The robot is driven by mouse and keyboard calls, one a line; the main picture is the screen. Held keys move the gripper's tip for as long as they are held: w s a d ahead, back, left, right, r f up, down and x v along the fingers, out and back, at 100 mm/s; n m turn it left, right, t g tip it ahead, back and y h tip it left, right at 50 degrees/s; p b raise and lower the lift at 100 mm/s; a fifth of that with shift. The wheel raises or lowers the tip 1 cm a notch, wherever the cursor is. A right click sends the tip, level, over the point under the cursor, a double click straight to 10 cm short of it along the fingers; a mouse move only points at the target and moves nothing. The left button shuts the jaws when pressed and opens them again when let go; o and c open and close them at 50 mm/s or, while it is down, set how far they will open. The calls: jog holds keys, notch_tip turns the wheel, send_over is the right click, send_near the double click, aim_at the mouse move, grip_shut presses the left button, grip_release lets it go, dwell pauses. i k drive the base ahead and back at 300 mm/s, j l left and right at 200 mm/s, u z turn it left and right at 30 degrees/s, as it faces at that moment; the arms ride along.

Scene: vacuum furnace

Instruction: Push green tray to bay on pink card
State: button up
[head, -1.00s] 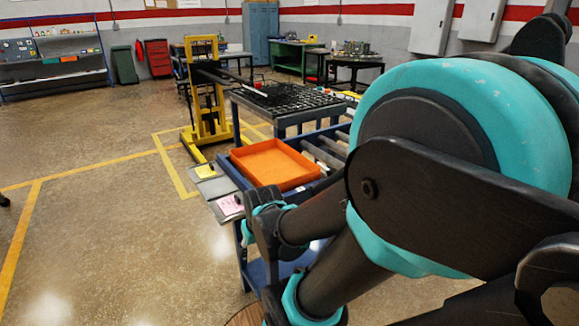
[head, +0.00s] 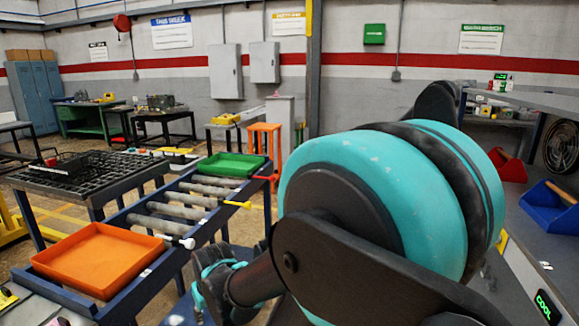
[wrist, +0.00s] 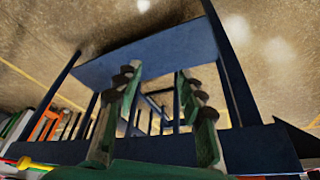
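The green tray (head: 232,166) lies at the far end of the blue roller table in the head view. The orange tray (head: 97,258) sits at the table's near left end. A sliver of the pink card (head: 62,321) shows at the bottom left edge; its bay is mostly out of view. My gripper (wrist: 157,100) shows in the wrist view with its two fingers well apart and nothing between them. A green strip (wrist: 150,172) runs along the bottom of that view; I cannot tell what it belongs to.
Bare rollers (head: 186,200) lie between the trays. A yellow-tipped stop (head: 238,204) and a white-tipped one (head: 187,243) stick out on the table's right side. A dark grated table (head: 85,178) stands at left. An orange stool (head: 265,140) is behind. A grey worktop is at right.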

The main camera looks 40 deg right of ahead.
aim_at(232, 165)
jog(key=z, duration=0.7)
jog(key=i+l, duration=2.2)
